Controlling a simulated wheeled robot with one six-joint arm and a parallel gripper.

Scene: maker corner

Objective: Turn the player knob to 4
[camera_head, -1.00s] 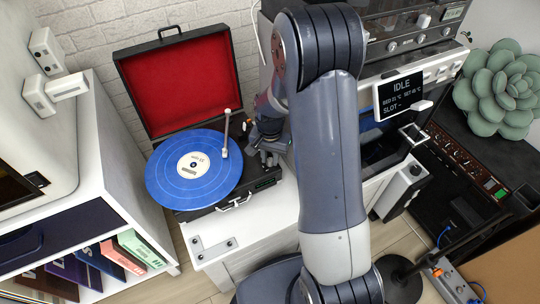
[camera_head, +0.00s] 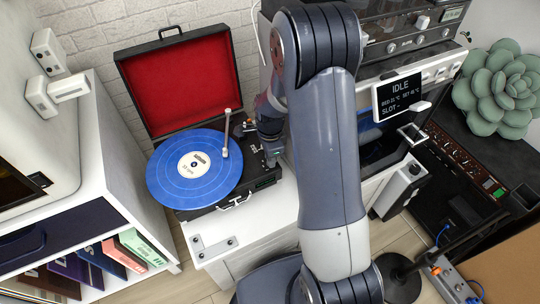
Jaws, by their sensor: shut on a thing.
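The record player (camera_head: 207,214) is a suitcase type with its red-lined lid (camera_head: 180,82) standing open. A blue record (camera_head: 165,182) lies on its platter, and the white tonearm (camera_head: 226,135) is at the right of the record. My gripper (camera_head: 271,160) is at the player's right side, shut on what appears to be the player knob. The knob is hidden by the fingers, so its setting cannot be read. A small dark display (camera_head: 264,184) shows at the player's front right.
A screen reading IDLE (camera_head: 399,94) and a machine stand to the right of my arm. A shelf with record sleeves (camera_head: 105,258) stands at the left. A green succulent (camera_head: 497,90) is at the far right.

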